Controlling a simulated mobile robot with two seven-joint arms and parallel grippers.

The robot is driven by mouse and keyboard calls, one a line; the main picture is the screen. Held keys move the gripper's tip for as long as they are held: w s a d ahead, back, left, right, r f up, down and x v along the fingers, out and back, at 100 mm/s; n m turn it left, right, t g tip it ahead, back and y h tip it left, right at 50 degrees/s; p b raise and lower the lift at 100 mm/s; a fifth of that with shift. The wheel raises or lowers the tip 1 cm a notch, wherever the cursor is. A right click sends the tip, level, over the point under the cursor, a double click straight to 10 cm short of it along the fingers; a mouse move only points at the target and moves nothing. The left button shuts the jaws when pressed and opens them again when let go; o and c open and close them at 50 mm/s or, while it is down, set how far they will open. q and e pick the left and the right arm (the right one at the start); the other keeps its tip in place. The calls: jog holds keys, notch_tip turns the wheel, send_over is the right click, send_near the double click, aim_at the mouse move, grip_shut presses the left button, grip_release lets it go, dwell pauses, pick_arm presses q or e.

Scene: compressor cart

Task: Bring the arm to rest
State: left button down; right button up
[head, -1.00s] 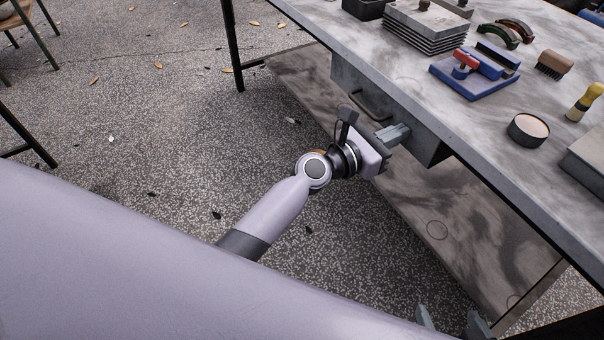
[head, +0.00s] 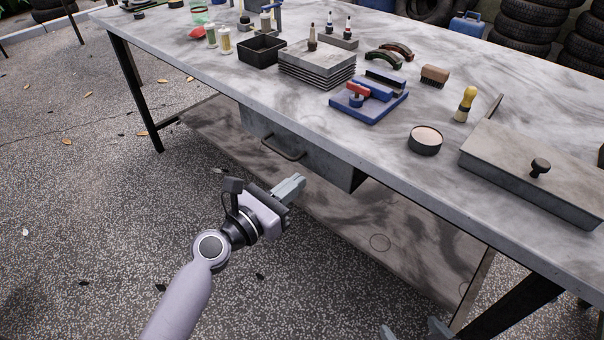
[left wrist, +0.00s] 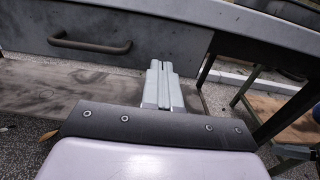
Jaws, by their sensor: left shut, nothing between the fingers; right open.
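My left gripper (head: 297,183) is in front of the bench's drawer (head: 325,165), a little below and right of its handle (head: 283,149). It is shut and empty, and no contact with the drawer shows. In the left wrist view the shut fingers (left wrist: 160,68) point toward the drawer front (left wrist: 180,46), with the handle (left wrist: 90,47) to their left. The drawer looks closed. My right gripper (head: 415,331) shows only partly at the bottom edge, with its fingers apart and nothing seen between them.
The grey workbench (head: 440,180) carries a lidded metal box (head: 530,175), a round tin (head: 425,140), a blue fixture (head: 368,100), a stack of plates (head: 317,65) and a black tray (head: 262,50). A lower shelf (head: 400,245) runs beneath. The floor to the left is open.

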pick_arm(q)
jog(key=s+a+f+m+g+y, duration=0.1)
jog(key=s+a+f+m+y, duration=0.3)
jog(key=s+m, duration=0.45)
jog(key=s+a+f+m+g+y, duration=0.1)
jog(key=s+a+f+m+g, duration=0.1)
jog(key=s+a+f+m, duration=0.65)
jog(key=s+a+f+m+g+y, duration=0.1)
jog(key=s+f+m+y, duration=0.2)
jog(key=m, duration=0.9)
notch_tip(320, 180, up, 15)
jog(key=s+a+m+p, duration=0.1)
jog(key=p, duration=1.7)
jog(key=shift+s+a+m+y, duration=0.25)
jog(key=shift+a+m+y, duration=0.15)
